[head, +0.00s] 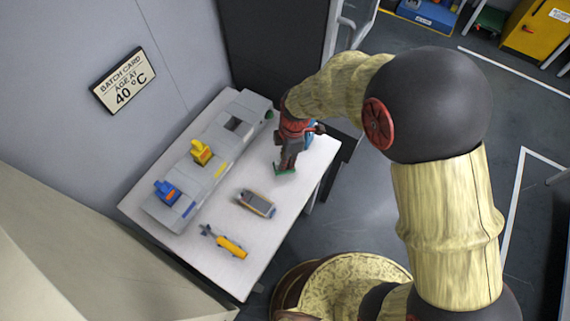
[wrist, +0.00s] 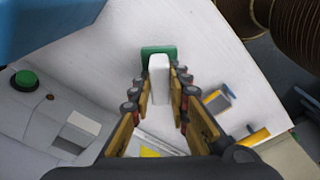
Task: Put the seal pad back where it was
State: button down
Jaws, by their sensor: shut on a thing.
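My gripper (head: 287,166) is at the right part of the white table, pointing down. It is shut on a white upright block with a green base, which I take to be the seal pad (wrist: 158,66). The white part stands between the fingertips in the wrist view (wrist: 160,82). The green base (head: 284,173) shows just below the fingers in the head view, at or close above the table top; I cannot tell if it touches. The long grey machine (head: 222,160) carries a yellow block (head: 201,152), a blue block (head: 167,193) and a dark square recess (head: 235,125).
A grey device with a yellow edge (head: 256,203) and a yellow-handled tool (head: 230,246) lie on the white table (head: 205,265). A green button (wrist: 26,79) is on the machine's end. A blue shape (wrist: 45,25) fills the wrist view's upper left. Bare table lies around the gripper.

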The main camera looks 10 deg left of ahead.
jog(key=shift+w+a+f, duration=0.1)
jog(key=shift+w+f, duration=0.2)
jog(key=shift+f, duration=0.25)
notch_tip(320, 180, down, 3)
jog(key=shift+r+b, duration=0.15)
jog(key=shift+b, duration=0.45)
jog(key=c, duration=1.7)
grip_release()
jog(key=r, duration=0.4)
jog(key=d+r+p, duration=0.1)
jog(key=r, duration=0.3)
jog(key=r+p, duration=0.1)
jog(key=r, duration=0.3)
jog(key=shift+w+d, duration=0.2)
jog(key=shift+w, duration=0.05)
